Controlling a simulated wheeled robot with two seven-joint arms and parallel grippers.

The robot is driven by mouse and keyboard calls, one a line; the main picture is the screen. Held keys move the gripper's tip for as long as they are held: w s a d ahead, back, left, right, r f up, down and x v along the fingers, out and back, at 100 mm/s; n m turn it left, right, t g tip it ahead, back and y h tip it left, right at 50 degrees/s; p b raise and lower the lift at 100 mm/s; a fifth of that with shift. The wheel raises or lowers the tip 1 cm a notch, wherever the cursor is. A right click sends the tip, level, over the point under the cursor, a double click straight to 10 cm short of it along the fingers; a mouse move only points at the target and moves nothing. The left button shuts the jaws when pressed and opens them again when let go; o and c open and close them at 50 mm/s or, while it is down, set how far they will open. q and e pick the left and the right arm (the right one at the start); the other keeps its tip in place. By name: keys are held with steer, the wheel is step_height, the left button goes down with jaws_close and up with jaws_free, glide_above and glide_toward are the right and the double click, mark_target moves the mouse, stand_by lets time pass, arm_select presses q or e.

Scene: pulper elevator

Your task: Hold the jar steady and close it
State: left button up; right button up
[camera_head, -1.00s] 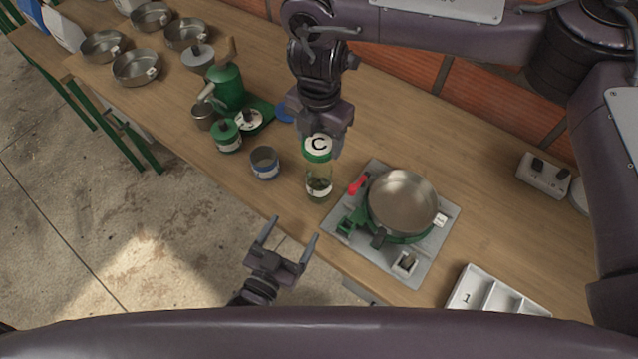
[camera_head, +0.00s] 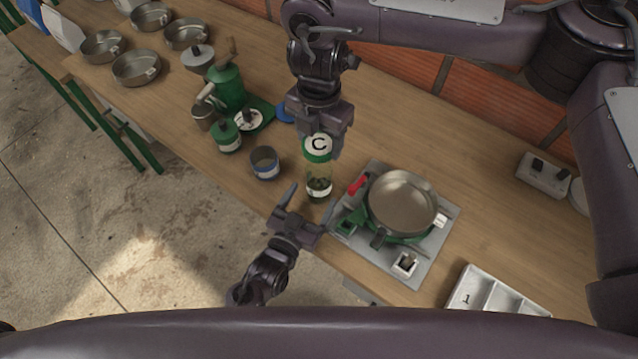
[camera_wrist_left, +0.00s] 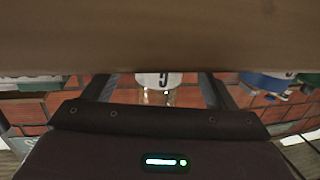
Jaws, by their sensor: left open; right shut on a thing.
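A clear glass jar (camera_head: 319,188) with dark contents and a white label stands upright on the wooden table (camera_head: 465,150). My right gripper (camera_head: 319,135) comes from above and is shut on the lid. My left gripper (camera_head: 310,198) is open and empty, its fingers pointing at the jar from the table's front edge.
A pan (camera_head: 402,200) on a green burner stands close right of the jar, with a red handle (camera_head: 357,186) between. A white divided tray (camera_head: 490,292) is at the lower right.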

arm_select(q)
steer(key=shift+x, duration=1.3)
steer(key=c, duration=1.5)
arm_select(e)
steer(key=shift+f, duration=2.5)
